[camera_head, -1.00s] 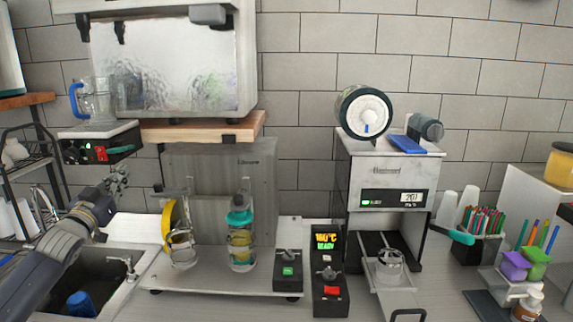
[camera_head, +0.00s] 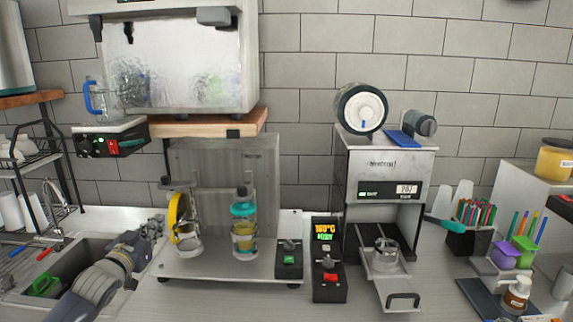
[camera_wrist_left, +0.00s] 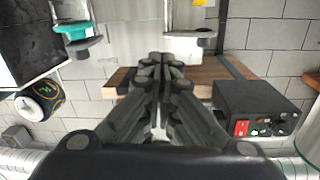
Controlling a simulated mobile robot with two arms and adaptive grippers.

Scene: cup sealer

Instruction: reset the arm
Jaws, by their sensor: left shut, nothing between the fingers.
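My left gripper (camera_head: 152,228) is at the left of the counter in the head view, just left of the yellow ring and above the sink's right edge. In the left wrist view its fingers (camera_wrist_left: 162,62) are together with nothing between them. My left arm comes in from the bottom left over the sink. My right gripper is in neither view.
A station with a yellow ring (camera_head: 179,222) and a teal-capped bottle (camera_head: 243,226) stands close right of my gripper. The cup sealer (camera_head: 387,185) holds a clear cup (camera_head: 386,252) on its pulled-out tray. The sink (camera_head: 92,252) lies left.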

